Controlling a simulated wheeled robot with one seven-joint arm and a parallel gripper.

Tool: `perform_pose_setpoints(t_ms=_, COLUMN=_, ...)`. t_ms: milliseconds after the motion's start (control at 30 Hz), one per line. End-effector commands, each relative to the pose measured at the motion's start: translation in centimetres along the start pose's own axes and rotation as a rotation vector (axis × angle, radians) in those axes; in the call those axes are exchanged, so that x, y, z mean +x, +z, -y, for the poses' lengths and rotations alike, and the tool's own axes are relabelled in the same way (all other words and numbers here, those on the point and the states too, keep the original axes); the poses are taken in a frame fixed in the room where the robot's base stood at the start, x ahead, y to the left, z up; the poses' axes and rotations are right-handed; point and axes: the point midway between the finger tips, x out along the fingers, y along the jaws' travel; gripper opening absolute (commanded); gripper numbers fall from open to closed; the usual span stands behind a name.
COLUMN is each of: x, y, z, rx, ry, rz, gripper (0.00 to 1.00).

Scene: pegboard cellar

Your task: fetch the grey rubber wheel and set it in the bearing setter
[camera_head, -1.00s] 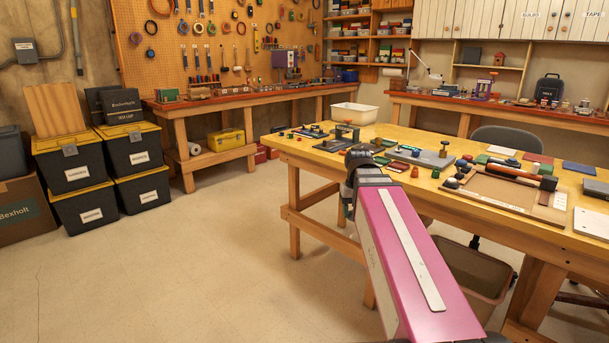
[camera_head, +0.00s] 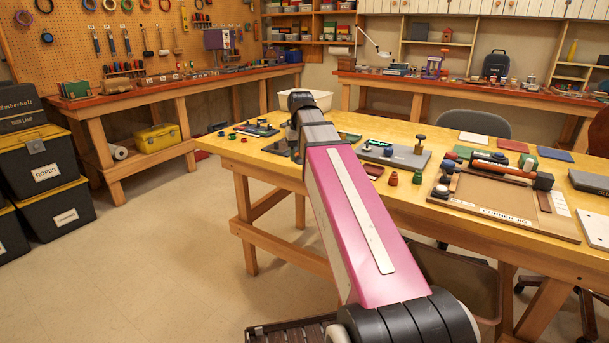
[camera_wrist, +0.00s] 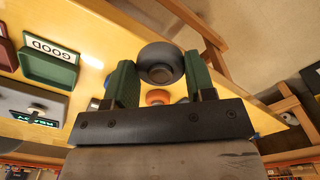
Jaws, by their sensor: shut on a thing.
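In the wrist view my gripper (camera_wrist: 160,77) has its two green-padded fingers closed on the grey rubber wheel (camera_wrist: 159,52), a dark round ring with a paler hub. The wheel is held in front of the wooden worktable (camera_wrist: 110,50); its height above it is unclear. In the head view my arm hides the gripper and wheel. A grey device with a lit green display (camera_wrist: 38,118) is at the left of the wrist view. I cannot tell for sure which thing is the bearing setter; a grey plate with a dark knobbed post (camera_head: 405,157) lies on the table.
A green tray marked GOOD (camera_wrist: 48,66) lies near the device. A white bin (camera_head: 322,99) is at the back. A grey chair (camera_head: 483,121) stands behind the table. Floor at the left is open.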

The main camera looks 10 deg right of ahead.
Motion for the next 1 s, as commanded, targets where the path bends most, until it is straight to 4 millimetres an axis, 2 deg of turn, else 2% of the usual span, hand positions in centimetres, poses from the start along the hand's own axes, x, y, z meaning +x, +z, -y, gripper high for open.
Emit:
perform_pose_setpoints(t_ms=33, x=-0.6, y=-2.9, z=0.0, rx=-0.001, ry=0.000, rz=0.000, gripper=0.27)
perform_pose_setpoints(t_ms=300, x=-2.4, y=-14.0, z=0.0, rx=-0.005, ry=0.000, rz=0.001, gripper=0.27)
perform_pose_setpoints(t_ms=500, x=-3.4, y=-21.3, z=-0.1, rx=-0.007, ry=0.000, rz=0.001, gripper=0.27)
perform_pose_setpoints(t_ms=600, x=-3.7, y=-23.7, z=-0.1, rx=-0.008, ry=0.000, rz=0.001, gripper=0.27)
perform_pose_setpoints(t_ms=700, x=-3.9, y=-25.3, z=-0.1, rx=-0.008, ry=0.000, rz=0.000, gripper=0.27)
perform_pose_setpoints(t_ms=833, x=-3.9, y=-26.1, z=-0.1, rx=-0.009, ry=0.000, rz=0.000, gripper=0.27)
perform_pose_setpoints(t_ms=1000, x=-3.5, y=-26.1, z=-0.1, rx=-0.009, ry=0.000, rz=0.000, gripper=0.27)
